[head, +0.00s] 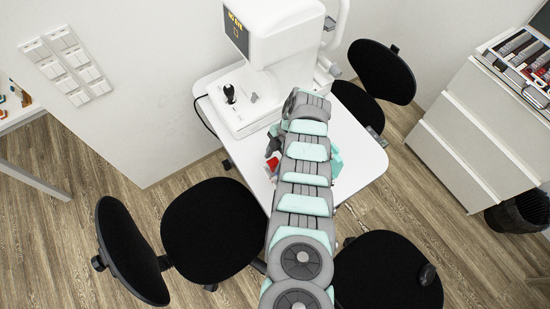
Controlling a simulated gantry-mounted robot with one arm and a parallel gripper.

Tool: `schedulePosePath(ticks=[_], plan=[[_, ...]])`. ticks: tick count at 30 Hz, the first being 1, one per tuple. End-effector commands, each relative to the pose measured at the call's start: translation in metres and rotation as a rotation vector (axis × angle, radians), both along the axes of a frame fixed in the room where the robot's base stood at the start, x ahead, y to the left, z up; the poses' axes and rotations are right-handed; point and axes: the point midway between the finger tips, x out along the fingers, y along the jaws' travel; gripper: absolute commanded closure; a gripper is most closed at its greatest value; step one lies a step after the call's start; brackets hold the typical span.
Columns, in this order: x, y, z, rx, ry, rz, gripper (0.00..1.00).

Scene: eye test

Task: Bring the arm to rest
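My grey and pale-green arm reaches from the bottom middle of the head view up over a white table (362,140). The arm bends at its far end, close to the front of a white eye-test machine (285,50). My gripper's fingers do not show; the arm seems to hide them. Teal pieces show to the right of the arm and a small red and grey patch to its left, low over the table. I cannot tell what these belong to, or whether anything is held.
Black chairs stand at the left (210,228), the lower right (385,275) and the back right (382,70) of the table. A white drawer cabinet (490,125) is at the right, a dark bin (520,212) beside it. Wall switches (68,62) are at the upper left.

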Motion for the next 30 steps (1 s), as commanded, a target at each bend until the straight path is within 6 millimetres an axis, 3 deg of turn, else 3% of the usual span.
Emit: schedulePosePath(ticks=[15,30], plan=[[0.000,0.000,0.000,0.000,0.000,0.000,0.92],[0.001,0.000,0.011,0.000,-0.004,0.000,0.93]])
